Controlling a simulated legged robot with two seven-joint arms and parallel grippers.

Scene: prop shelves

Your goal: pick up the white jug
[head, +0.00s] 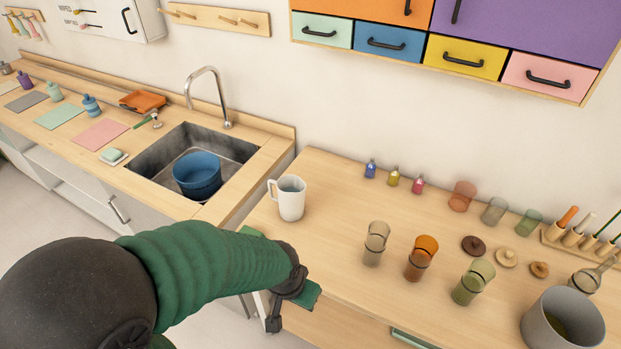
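The white jug (291,201) stands upright on the wooden counter, near its left end, with its handle on the left. My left arm comes in from the lower left in a green sleeve. Its dark gripper (285,299) is at the counter's front edge, below and in front of the jug and apart from it. The fingers are partly hidden by the arm, and I cannot tell whether they are open or shut. My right gripper is not in view.
A sink (232,148) with a blue pot (197,174) lies to the left. Small bottles (393,177) stand behind the jug to the right. Glasses (420,257), lids and a grey pot (562,322) stand further right. The counter just right of the jug is clear.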

